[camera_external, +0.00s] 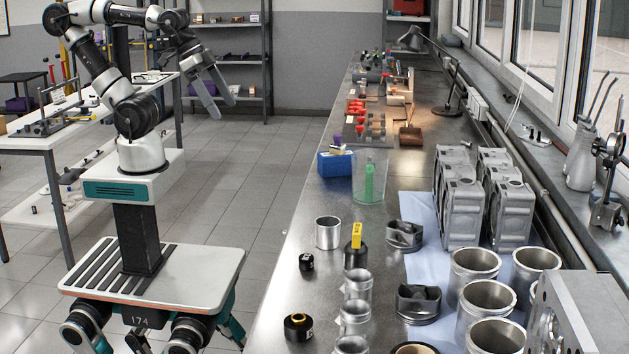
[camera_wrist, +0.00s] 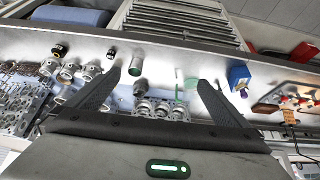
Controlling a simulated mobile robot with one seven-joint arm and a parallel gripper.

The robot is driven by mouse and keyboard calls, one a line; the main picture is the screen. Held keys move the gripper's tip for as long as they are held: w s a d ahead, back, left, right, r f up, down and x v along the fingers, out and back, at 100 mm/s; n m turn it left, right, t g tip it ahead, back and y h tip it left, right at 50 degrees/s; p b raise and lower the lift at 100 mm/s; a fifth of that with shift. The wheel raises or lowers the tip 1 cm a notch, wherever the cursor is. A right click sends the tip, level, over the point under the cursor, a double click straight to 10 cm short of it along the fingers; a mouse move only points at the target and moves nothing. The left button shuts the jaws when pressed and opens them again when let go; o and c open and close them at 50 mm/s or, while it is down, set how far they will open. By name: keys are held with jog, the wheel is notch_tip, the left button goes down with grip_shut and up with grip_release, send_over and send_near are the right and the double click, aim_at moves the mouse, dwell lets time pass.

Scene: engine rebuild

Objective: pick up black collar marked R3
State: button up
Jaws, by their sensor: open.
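Two small black collars stand on the metal bench's left side. One black collar (camera_external: 306,261) is plain and small with a pale mark; it also shows in the wrist view (camera_wrist: 111,52). The other, larger black collar (camera_external: 298,326) has a brass-coloured inside and a pale label; it shows at the upper left of the wrist view (camera_wrist: 60,50). The markings are too small to read, so I cannot tell which is R3. My gripper (camera_external: 222,108) is open and empty, high over the floor left of the bench. Its fingers (camera_wrist: 159,80) spread wide, apart from both collars.
Near the collars stand a silver sleeve (camera_external: 328,232), a black bottle with a yellow top (camera_external: 356,250) and several metal cylinders (camera_external: 354,318). A clear beaker with a green item (camera_external: 369,178) and a blue box (camera_external: 334,163) stand farther back. Open floor separates my base from the bench.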

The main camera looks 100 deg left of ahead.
jog(key=c, duration=0.8)
jog(key=shift+c, duration=0.2)
jog(key=n+g+h+b, duration=0.2)
jog(key=n+g+h, duration=0.15)
jog(key=n, duration=2.05)
send_near(297, 315)
jog(key=shift+n+t, duration=0.25)
jog(key=shift+n, duration=0.15)
jog(key=shift+s+x, duration=0.1)
jog(key=shift+x, duration=2.35)
jog(key=shift+s+x, duration=0.15)
jog(key=shift+x, duration=2.3)
